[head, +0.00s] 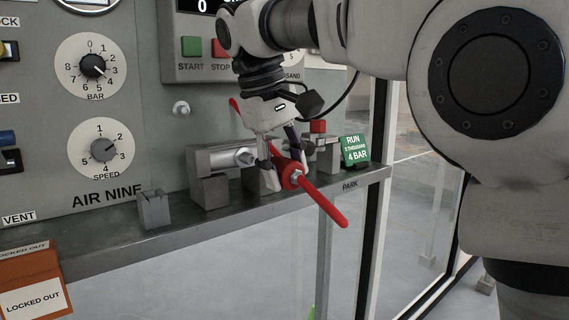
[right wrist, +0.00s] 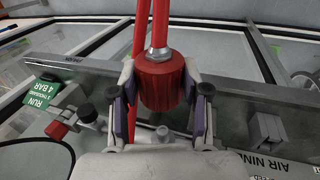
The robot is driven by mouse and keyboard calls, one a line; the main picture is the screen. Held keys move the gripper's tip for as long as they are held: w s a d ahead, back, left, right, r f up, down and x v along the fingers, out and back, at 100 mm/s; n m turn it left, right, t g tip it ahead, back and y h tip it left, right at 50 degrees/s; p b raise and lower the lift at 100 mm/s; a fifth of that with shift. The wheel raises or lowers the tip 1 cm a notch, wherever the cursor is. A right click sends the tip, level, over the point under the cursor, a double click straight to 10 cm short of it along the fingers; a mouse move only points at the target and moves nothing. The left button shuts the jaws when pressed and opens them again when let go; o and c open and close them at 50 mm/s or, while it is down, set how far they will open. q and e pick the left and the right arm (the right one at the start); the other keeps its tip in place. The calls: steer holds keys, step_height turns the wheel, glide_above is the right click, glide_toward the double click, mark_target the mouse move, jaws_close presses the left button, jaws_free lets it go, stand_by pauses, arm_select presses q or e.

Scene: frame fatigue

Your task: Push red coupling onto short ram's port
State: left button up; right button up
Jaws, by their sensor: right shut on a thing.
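The red coupling (head: 290,174) is a ribbed cylinder with a metal fitting and a red hose (head: 325,205) running from it. My right gripper (head: 275,173) is shut on it, in front of the shelf edge. In the right wrist view the coupling (right wrist: 161,84) sits between the two fingers of my right gripper (right wrist: 161,95). A grey cylinder (head: 213,158) with a round metal end lies in blocks on the shelf, left of the gripper. I cannot tell whether it is the short ram. Its port is not clearly visible. My left gripper is out of view.
The narrow metal shelf (head: 110,232) runs along the panel. A grey notched block (head: 154,208) stands at its left, and a fixture with a red top (head: 318,127) beside the green RUN sign (head: 355,150) at its right. An orange lockout box (head: 32,285) is at lower left.

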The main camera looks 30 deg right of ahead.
steer(key=w+p, duration=0.2)
steer(key=p, duration=0.1)
steer(key=shift+w+r, duration=0.15)
steer(key=shift+r, duration=0.2)
steer(key=w, duration=0.3)
steer(key=shift+w+a+f, duration=0.15)
steer(key=shift+w+f, duration=0.1)
steer(key=shift+f, duration=0.1)
steer(key=shift+s+a, duration=0.1)
steer(key=shift+a, duration=0.1)
steer(key=shift+d, duration=0.2)
steer(key=shift+a+r, duration=0.1)
steer(key=shift+a, duration=0.1)
steer(key=shift+d, duration=0.1)
steer(key=shift+w, duration=1.65)
stand_by(0.9)
